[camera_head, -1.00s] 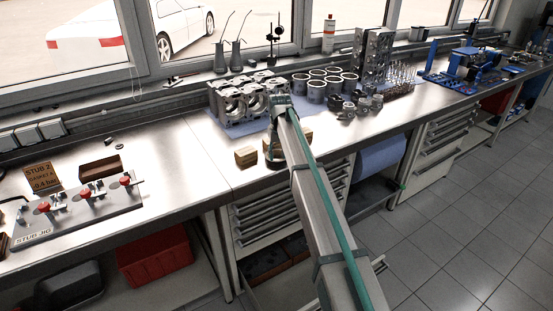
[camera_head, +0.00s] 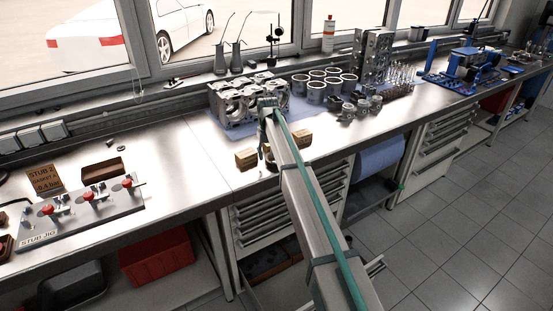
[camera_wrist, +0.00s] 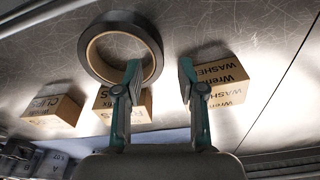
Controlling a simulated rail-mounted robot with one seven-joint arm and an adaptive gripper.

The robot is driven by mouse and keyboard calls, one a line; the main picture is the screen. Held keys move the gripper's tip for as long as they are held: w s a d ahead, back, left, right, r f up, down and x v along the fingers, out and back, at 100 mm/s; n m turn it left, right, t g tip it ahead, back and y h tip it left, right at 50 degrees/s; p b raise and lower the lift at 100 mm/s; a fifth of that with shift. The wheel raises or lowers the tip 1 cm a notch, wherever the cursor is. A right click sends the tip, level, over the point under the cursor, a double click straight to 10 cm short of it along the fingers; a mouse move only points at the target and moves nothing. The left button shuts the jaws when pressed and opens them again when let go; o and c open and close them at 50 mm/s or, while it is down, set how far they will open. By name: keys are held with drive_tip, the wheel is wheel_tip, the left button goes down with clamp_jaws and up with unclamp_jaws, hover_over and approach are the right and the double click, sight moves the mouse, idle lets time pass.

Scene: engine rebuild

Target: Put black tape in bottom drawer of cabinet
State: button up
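The black tape (camera_wrist: 88,62) is a dark roll with a brown core, lying on the steel bench in the wrist view. My gripper (camera_wrist: 160,68) is open above the bench. In that view its left finger overlaps the roll's opening near the right wall, and its right finger is outside the roll. I cannot tell whether either finger touches it. In the head view my arm hides most of the tape. The cabinet (camera_head: 262,208) with several drawers is under the bench. Its bottom drawer (camera_head: 255,284) appears pulled out, partly hidden behind my arm.
Small cardboard boxes stand close by: a washers box (camera_wrist: 225,80), a clips box (camera_wrist: 52,113) and another box (camera_wrist: 141,108) behind the left finger. An engine block (camera_head: 238,103) stands behind them. The stub jig (camera_head: 85,210) is at left; bench between is clear.

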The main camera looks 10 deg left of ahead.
drive_tip(key=f+p, duration=0.1)
drive_tip(key=f, duration=0.2)
drive_tip(key=shift+w+f, duration=0.15)
drive_tip(key=shift+w, duration=0.05)
drive_tip(key=shift+c, duration=0.3)
clamp_jaws()
drive_tip(key=shift+r, duration=0.2)
